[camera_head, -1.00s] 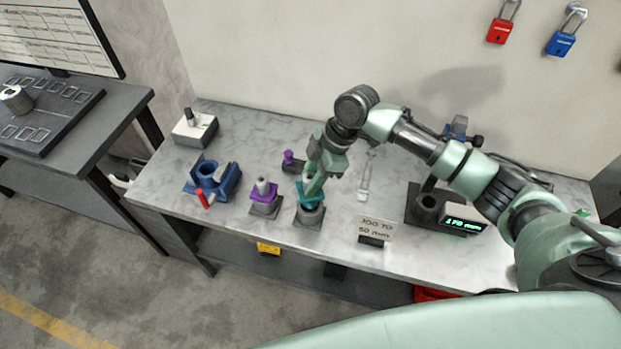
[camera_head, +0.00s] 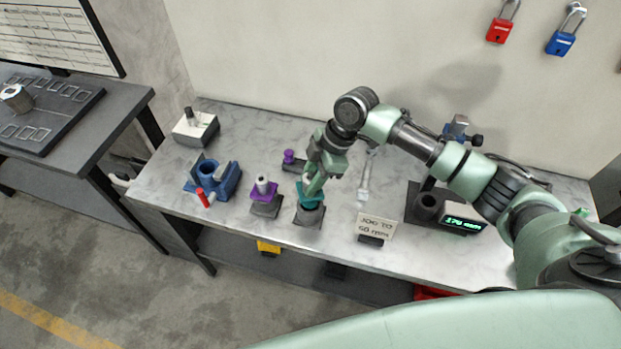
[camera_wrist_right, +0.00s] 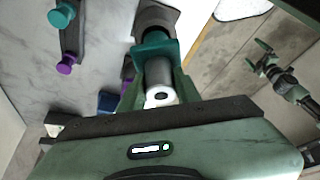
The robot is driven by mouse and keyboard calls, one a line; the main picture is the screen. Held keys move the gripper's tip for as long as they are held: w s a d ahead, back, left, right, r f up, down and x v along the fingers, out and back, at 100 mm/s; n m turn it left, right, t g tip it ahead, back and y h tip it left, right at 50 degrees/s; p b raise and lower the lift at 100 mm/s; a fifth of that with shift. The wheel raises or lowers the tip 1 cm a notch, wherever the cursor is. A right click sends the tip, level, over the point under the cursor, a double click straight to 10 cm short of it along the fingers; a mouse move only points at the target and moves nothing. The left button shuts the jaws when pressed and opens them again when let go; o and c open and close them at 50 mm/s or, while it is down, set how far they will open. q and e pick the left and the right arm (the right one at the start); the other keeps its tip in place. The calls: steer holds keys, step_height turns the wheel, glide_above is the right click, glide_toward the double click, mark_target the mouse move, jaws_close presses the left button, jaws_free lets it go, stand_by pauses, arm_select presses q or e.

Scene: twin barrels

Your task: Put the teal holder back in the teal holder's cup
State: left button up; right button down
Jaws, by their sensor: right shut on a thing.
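The teal holder (camera_head: 311,201) is at the mouth of its grey cup (camera_head: 309,217) near the table's front edge. It also shows in the right wrist view (camera_wrist_right: 153,52), as a teal collar around a silver cylinder with a white end. My right gripper (camera_head: 314,186) is directly above the cup and shut on the holder. In the wrist view its fingers (camera_wrist_right: 158,88) lie on both sides of it. The holder's lower part is hidden, so I cannot tell how deep it sits.
A purple holder (camera_head: 263,190) stands in a grey cup just left. A blue fixture (camera_head: 219,181) with a red handle is farther left. A purple knob (camera_head: 289,157) is behind. A sign (camera_head: 376,227) and a green-lit display (camera_head: 462,224) stand to the right.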

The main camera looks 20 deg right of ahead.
steer(key=shift+f+b, duration=1.45)
steer(key=shift+f, duration=1.25)
steer(key=c, duration=1.1)
jaws_free()
steer(key=shift+o, duration=0.9)
steer(key=b+v, duration=0.2)
steer(key=v, duration=0.4)
steer(key=shift+d+r, duration=0.2)
steer(key=shift+r, duration=0.1)
steer(key=shift+d+r, duration=0.15)
steer(key=shift+r, duration=0.4)
